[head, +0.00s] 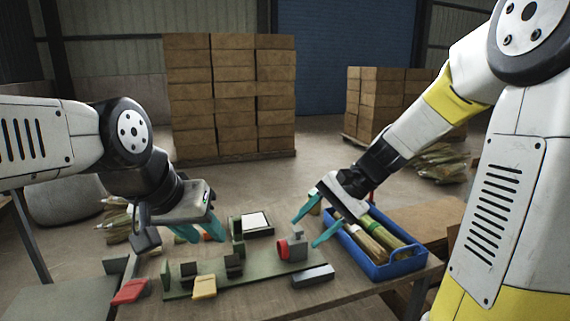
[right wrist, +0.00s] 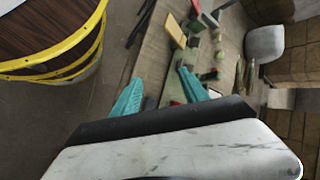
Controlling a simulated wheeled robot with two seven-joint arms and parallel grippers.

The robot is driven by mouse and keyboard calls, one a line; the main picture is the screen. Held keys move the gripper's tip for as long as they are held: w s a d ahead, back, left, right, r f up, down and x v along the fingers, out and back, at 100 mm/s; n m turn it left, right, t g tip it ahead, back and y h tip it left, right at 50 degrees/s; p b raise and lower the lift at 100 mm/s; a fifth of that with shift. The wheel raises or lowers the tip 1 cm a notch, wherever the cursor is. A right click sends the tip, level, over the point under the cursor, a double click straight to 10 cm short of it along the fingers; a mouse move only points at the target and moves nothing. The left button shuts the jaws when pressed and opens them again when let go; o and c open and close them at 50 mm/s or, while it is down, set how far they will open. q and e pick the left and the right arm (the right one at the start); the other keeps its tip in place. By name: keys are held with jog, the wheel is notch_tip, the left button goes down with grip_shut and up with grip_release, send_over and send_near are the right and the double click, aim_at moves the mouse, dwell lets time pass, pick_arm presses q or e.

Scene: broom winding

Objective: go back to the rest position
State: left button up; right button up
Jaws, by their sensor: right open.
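My left gripper (head: 207,238) hangs over the back left part of the workbench (head: 345,295) in the head view. Its two teal fingers look apart, with nothing seen between them. My right gripper (head: 307,233) is open and empty above the bench, just left of the blue crate (head: 402,268). Its spread teal fingers also show in the right wrist view (right wrist: 158,78), with the bench beyond them. The crate holds straw bundles and green stalks (head: 392,230).
A green fixture (head: 215,283) with dark blocks, a red-and-grey device (head: 291,247), a grey bar (head: 313,276), a yellow piece (head: 204,287) and a red piece (head: 130,291) are on the bench. Stacked cartons (head: 230,95) stand behind on the floor.

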jog(key=s+d+r+n+t+h, duration=0.2)
jog(key=s+d+r+n, duration=0.1)
jog(key=s, duration=0.3)
jog(key=s+d+r+n+t+h, duration=0.3)
jog(key=s+d+r+n, duration=0.1)
jog(key=s+d, duration=0.1)
jog(key=shift+s+d+r+h, duration=0.15)
jog(key=shift+s+h, duration=0.15)
jog(key=shift+s, duration=0.45)
dwell(0.8)
